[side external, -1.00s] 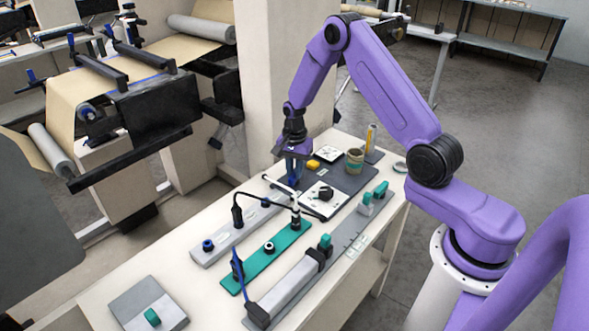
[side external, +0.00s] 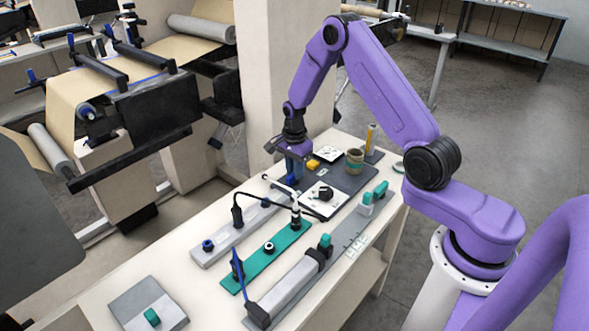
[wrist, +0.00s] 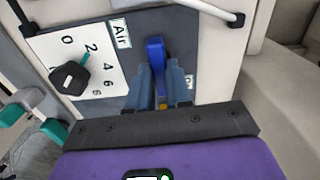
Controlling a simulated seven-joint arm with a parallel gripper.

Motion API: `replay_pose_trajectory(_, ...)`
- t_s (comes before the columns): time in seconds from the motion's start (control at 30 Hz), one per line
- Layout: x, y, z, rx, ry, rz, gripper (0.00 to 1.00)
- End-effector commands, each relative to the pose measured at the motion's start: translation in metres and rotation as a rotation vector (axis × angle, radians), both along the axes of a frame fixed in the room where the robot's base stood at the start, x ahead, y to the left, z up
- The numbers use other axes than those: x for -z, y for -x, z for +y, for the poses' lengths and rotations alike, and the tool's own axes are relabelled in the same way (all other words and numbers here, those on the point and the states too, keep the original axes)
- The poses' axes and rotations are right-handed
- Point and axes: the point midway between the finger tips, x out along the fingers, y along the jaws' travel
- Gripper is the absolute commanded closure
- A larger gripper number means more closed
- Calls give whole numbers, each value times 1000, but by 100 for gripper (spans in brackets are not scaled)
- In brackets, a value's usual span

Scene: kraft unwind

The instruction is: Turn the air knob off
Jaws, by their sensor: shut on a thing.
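The air knob (wrist: 155,52) is a blue lever on a dark grey plate, beside a white label reading "Air" (wrist: 121,33). My gripper (wrist: 158,78) has its two blue-grey fingers on either side of the lever, shut on it. The lever's lower part is hidden between the fingers. In the side external view my gripper (side external: 294,172) is low over the far part of the bench, at the panel, and a bit of blue shows below it.
A black dial knob (wrist: 69,78) with a green pointer sits on a white numbered scale, left of the lever in the wrist view.

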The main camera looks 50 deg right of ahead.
Motion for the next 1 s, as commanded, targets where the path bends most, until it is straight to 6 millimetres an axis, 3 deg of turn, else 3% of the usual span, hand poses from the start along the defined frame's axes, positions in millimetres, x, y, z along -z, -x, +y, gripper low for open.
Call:
replay_pose_trajectory(0.07,0,0,1,-2,0,1,100)
replay_pose_trajectory(0.1,0,0,1,-2,0,1,71)
replay_pose_trajectory(0.17,0,0,1,-2,0,0,55)
replay_pose_trajectory(0.57,-6,-1,0,-2,1,-3,55)
replay_pose_trajectory(0.77,-35,-1,0,-2,1,-5,55)
replay_pose_trajectory(1.0,-86,-1,0,-2,2,-6,55)
